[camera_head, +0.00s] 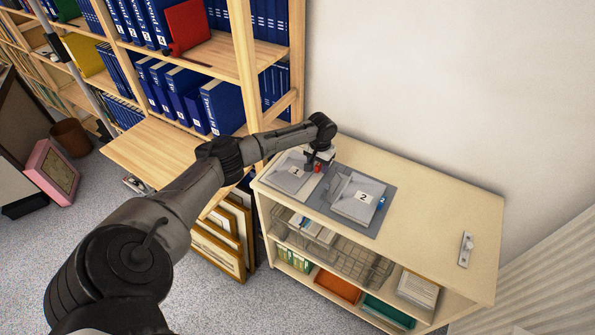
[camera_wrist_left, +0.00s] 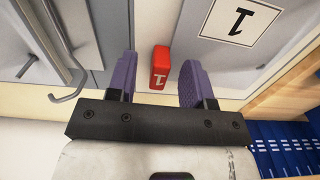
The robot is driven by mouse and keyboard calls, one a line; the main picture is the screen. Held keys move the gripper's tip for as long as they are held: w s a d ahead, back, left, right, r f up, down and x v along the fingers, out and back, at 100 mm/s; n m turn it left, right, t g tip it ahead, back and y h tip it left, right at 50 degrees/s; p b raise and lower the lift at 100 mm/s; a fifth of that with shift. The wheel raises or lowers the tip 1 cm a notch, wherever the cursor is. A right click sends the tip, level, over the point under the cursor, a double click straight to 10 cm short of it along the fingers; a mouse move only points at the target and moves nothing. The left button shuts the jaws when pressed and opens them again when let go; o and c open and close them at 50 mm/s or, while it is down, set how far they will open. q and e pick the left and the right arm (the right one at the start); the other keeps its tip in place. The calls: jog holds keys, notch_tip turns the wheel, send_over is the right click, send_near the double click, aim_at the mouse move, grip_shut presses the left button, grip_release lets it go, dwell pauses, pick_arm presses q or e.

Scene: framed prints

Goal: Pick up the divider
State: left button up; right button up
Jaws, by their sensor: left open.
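A small red piece marked 1 (camera_wrist_left: 160,66) lies between the two purple fingers of my left gripper (camera_wrist_left: 157,86) in the left wrist view, with a gap on each side. In the head view my left gripper (camera_head: 314,163) points down at the red piece (camera_head: 318,167), beside a grey binder labelled 1 (camera_head: 290,178). The gripper is open and empty. A red upright plate with a foot (camera_head: 188,25) stands among blue books on the upper shelf. I cannot tell which red thing is the divider. My right gripper is not in view.
A second grey binder labelled 2 (camera_head: 357,198), with a blue piece (camera_head: 381,203) at its edge, lies on the grey mat (camera_head: 325,207). The pale cabinet top (camera_head: 425,215) is largely clear to the right. The wooden bookcase (camera_head: 245,60) stands close on the left.

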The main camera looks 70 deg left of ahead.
pick_arm(q)
grip_shut()
jog(key=shift+r, duration=0.1)
dwell(0.3)
